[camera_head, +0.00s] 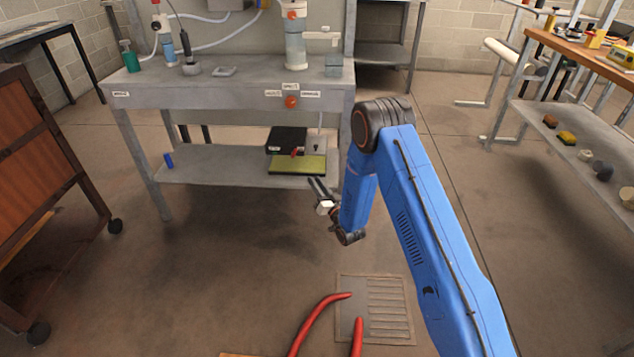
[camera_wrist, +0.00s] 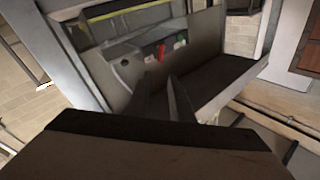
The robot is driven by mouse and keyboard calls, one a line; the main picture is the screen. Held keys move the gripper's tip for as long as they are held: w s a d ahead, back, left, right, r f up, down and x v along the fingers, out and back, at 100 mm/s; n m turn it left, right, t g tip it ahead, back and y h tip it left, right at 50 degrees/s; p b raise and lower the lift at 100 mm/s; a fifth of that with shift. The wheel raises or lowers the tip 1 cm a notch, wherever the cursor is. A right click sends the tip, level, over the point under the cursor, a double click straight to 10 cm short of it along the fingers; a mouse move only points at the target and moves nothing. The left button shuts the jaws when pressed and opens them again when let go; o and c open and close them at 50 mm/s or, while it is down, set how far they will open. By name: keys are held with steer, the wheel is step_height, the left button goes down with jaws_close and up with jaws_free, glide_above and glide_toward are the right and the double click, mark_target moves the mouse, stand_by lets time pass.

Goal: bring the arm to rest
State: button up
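My blue arm (camera_head: 405,200) reaches forward from the lower right in the head view, bent at its dark elbow joint. My gripper (camera_head: 316,186) hangs at the arm's far end, in front of the lower shelf of the grey workbench. Its two dark fingers stand a little apart with nothing seen between them. In the wrist view, the fingers of my gripper (camera_wrist: 160,88) also show a gap and look empty.
The grey workbench (camera_head: 225,90) stands ahead, its lower shelf (camera_head: 215,167) holding a black box (camera_head: 287,139) and a yellow-green pad (camera_head: 297,164). A brown wooden cabinet (camera_head: 40,170) is left. Red-handled pliers (camera_head: 318,322) show at the bottom. A shelf rack (camera_head: 560,122) stands right.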

steer(key=w+d+r+g+h, duration=0.15)
steer(key=d+r, duration=0.25)
steer(key=r, duration=0.4)
steer(key=d+r+g+h, duration=0.15)
steer(key=d+r, duration=0.25)
steer(key=r, duration=0.4)
steer(key=s+d+r+m+g+h, duration=0.15)
steer(key=s+d+r+h, duration=0.35)
steer(key=s+d+r, duration=0.7)
steer(key=s+d+r+g+h, duration=0.15)
steer(key=s+d, duration=0.25)
steer(key=s, duration=0.6)
steer(key=s+d+r+g, duration=0.2)
steer(key=s+d+r, duration=0.15)
steer(key=s, duration=0.65)
steer(key=s+d+r+g+h, duration=0.15)
steer(key=s+d, duration=0.25)
steer(key=s, duration=0.6)
steer(key=s+d+g, duration=0.1)
steer(key=s+g, duration=0.1)
steer(key=s, duration=1.3)
steer(key=shift+s+d+f+m+g+y, duration=0.35)
steer(key=shift+d+f+y, duration=0.05)
